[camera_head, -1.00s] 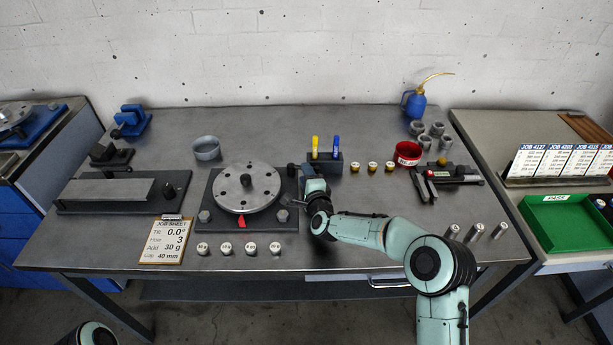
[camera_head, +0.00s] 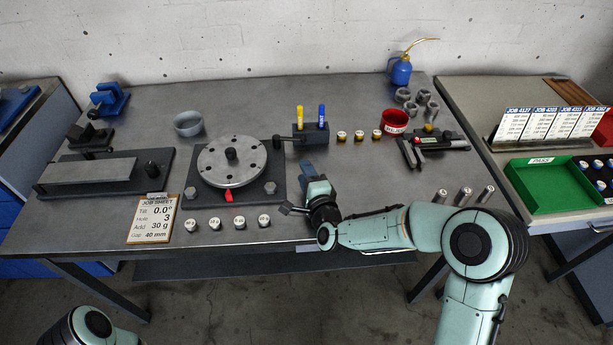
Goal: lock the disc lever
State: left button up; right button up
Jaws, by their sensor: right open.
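The rotor disc (camera_head: 231,164), a round grey plate with holes and a dark central hub, sits on a dark base plate (camera_head: 203,197). A lever with a dark knob (camera_head: 277,141) shows at the base's back right corner, its thin rod pointing right toward the pen block. I cannot tell from this view whether it is locked. A red pointer (camera_head: 229,195) is at the disc's front edge. My right gripper (camera_head: 306,167) is open and empty, just right of the base and in front of the lever, apart from it. Only part of my left arm shows at bottom left; its gripper is out of view.
A pen block (camera_head: 311,135) with yellow and blue pens stands behind my right gripper. Several white-topped weights (camera_head: 227,223) line the front, beside a job sheet (camera_head: 153,219). A red cup (camera_head: 394,122) stands at right. Bare bench (camera_head: 375,175) lies right of my gripper.

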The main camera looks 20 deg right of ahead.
jog(key=shift+s, duration=0.25)
dwell(0.3)
